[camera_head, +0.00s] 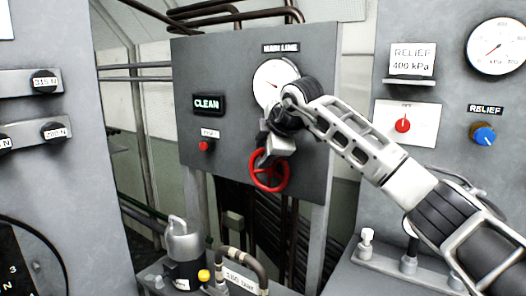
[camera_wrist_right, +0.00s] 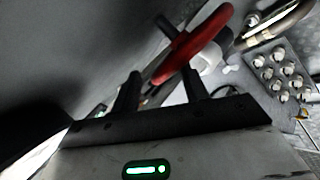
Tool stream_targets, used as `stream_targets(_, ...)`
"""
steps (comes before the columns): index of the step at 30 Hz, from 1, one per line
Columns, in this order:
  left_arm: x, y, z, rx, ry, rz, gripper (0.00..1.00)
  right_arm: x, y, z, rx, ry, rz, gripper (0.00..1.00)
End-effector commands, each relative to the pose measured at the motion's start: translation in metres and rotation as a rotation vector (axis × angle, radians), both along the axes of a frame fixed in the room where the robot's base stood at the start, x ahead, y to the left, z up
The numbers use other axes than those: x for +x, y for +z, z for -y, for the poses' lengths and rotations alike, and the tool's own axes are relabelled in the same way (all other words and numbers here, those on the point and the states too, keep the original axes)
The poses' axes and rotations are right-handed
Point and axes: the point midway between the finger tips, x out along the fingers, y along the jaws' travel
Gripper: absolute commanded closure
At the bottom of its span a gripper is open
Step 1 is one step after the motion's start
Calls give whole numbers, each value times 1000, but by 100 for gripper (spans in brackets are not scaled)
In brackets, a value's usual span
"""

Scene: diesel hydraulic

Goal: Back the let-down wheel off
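The red let-down wheel (camera_head: 270,187) is on the lower part of the grey panel, below the gauge. My right arm reaches in from the right, and my right gripper (camera_head: 261,157) is at the wheel's upper left, hiding part of its rim. In the right wrist view the red wheel (camera_wrist_right: 205,42) runs from upper right down toward the space between my fingers (camera_wrist_right: 160,78). The fingers stand apart with gaps beside the rim, so the gripper looks open. Whether a finger touches the rim cannot be told. My left gripper is not in view.
The main line gauge (camera_head: 268,78) is partly behind my right wrist. A lit CLEAN sign (camera_head: 209,104) and a red button (camera_head: 204,146) are left of the wheel. The right cabinet carries a relief gauge (camera_head: 497,46) and a blue knob (camera_head: 484,136). A grey canister (camera_head: 184,240) and hose (camera_head: 262,266) stand below.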

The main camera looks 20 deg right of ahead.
Motion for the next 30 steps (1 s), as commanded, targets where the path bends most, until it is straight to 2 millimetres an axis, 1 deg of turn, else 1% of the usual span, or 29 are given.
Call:
stream_targets(7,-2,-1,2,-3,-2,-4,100,-1,-1,-1,2,1,-4,55)
stream_targets(11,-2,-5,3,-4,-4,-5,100,-6,4,0,3,2,-2,55)
stream_targets(14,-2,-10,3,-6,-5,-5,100,-18,15,3,2,2,1,55)
stream_targets(17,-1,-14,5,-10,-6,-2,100,-33,31,6,3,2,4,55)
stream_targets(24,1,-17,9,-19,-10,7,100,-74,73,14,2,1,3,55)
stream_targets(30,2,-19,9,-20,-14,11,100,-99,100,19,2,0,1,55)
